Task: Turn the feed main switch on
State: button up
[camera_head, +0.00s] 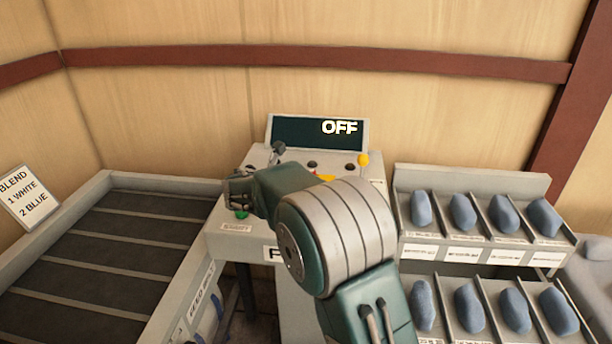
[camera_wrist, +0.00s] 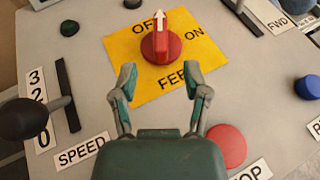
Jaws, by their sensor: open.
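The feed main switch is a red rotary knob (camera_wrist: 161,45) with a white arrow, on a yellow plate (camera_wrist: 205,58) marked OFF, ON and FEED in the wrist view. Its arrow points up, between the OFF and ON lettering, nearer OFF. My gripper (camera_wrist: 163,78) is open, its two fingers just short of the knob and apart on either side of it, with nothing between them. In the head view my gripper (camera_head: 238,188) is over the left side of the control panel (camera_head: 258,160), and my arm hides most of the knob. The display (camera_head: 318,132) reads OFF.
A speed lever (camera_wrist: 22,118) stands left of the gripper. Racks of blue pillows (camera_head: 462,212) stand right of the panel; a slatted conveyor (camera_head: 110,250) lies left.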

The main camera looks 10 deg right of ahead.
jog(key=x, duration=0.8)
jog(key=shift+w+d+f, duration=0.2)
jog(key=shift+w, duration=0.05)
